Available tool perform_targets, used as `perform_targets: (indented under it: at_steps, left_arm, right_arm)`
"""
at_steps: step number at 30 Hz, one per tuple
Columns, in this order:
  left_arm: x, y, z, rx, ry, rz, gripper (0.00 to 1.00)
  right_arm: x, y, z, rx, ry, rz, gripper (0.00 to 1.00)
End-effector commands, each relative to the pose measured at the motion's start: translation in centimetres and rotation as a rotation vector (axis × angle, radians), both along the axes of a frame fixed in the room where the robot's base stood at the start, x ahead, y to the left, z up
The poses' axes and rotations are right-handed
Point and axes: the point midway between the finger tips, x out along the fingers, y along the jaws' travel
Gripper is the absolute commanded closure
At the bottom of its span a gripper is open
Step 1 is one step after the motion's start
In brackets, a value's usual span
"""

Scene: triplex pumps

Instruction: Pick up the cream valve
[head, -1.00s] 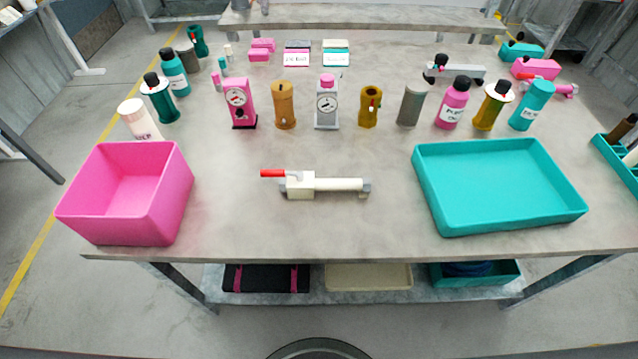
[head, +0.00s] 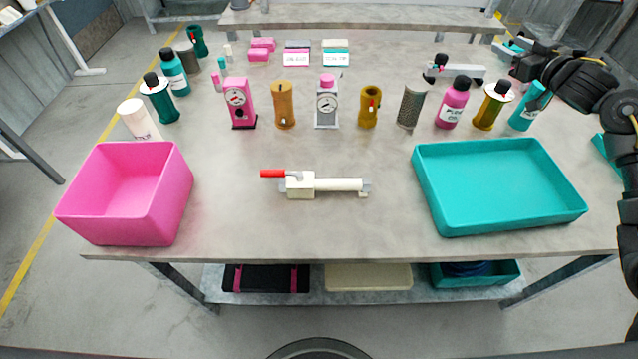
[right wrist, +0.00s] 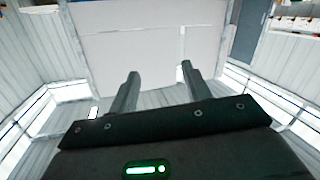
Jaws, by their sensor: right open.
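The cream valve (head: 299,187) lies on the table's middle, with a cream pipe (head: 338,185) running to the right and a red lever handle (head: 272,173) pointing left. Grey fittings show at its ends. My right gripper (head: 509,49) is raised over the back right of the table, far from the valve. In the right wrist view its two fingers (right wrist: 158,82) stand apart with nothing between them. My left gripper is not in view.
A pink bin (head: 125,222) stands at the front left and a teal tray (head: 500,220) at the front right. Behind the valve stand bottles, a pink gauge block (head: 239,103), a grey gauge block (head: 327,104) and cylinders. The table around the valve is clear.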

Motion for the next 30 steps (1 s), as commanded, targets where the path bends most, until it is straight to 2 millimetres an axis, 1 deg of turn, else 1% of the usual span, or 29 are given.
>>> perform_targets:
  at_steps: [1, 2, 3, 4, 5, 6, 8, 9, 11, 12, 14, 15, 16, 18, 21, 25, 30]
  left_arm:
    - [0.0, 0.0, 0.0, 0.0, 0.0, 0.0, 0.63]
    - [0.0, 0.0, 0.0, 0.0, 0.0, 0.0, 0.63]
    - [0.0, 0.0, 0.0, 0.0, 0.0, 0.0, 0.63]
    - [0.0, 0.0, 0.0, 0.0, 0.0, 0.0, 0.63]
    - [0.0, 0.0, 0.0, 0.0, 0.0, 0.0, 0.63]
    - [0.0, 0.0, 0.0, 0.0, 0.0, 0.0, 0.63]
    - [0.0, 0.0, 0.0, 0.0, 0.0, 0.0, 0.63]
    - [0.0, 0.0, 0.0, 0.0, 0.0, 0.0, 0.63]
    - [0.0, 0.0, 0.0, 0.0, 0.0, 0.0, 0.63]
    - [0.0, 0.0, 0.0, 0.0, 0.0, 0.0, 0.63]
    - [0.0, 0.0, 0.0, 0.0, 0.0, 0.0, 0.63]
    - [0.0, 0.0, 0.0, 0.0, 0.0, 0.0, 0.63]
    - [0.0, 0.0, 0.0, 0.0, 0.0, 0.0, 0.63]
    - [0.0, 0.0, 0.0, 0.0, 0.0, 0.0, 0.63]
    - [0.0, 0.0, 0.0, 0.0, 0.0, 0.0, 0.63]
    - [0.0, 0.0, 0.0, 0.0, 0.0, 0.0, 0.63]
    - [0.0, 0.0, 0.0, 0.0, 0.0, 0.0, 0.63]
  right_arm:
    - [0.2, 4.9, 0.6, -0.007, 0.008, 0.106, 0.52]
    - [0.1, 7.7, 0.7, -0.014, 0.023, 0.172, 0.52]
    - [-0.3, 11.6, 0.6, -0.025, 0.044, 0.26, 0.52]
    - [-0.7, 14.4, 0.6, -0.037, 0.063, 0.326, 0.52]
    - [-1.4, 17.2, 0.6, -0.052, 0.082, 0.395, 0.52]
    - [-2.5, 20.8, 0.4, -0.079, 0.114, 0.484, 0.52]
    - [-4.7, 26.1, -0.2, -0.131, 0.172, 0.622, 0.52]
    - [-6.4, 29.0, -0.8, -0.175, 0.218, 0.707, 0.52]
    - [-9.2, 32.6, -1.8, -0.248, 0.293, 0.817, 0.52]
    - [-11.0, 34.4, -2.6, -0.302, 0.345, 0.879, 0.52]
    - [-13.6, 36.1, -4.0, -0.389, 0.427, 0.954, 0.52]
    - [-15.1, 36.7, -4.9, -0.445, 0.482, 0.99, 0.52]
    - [-16.2, 37.0, -5.5, -0.488, 0.523, 1.011, 0.52]
    - [-18.2, 37.1, -6.7, -0.579, 0.609, 1.044, 0.52]
    - [-20.2, 36.4, -8.1, -0.683, 0.71, 1.058, 0.52]
    - [-21.5, 35.4, -8.9, -0.766, 0.789, 1.055, 0.52]
    - [-22.0, 34.9, -9.3, -0.796, 0.823, 1.05, 0.52]
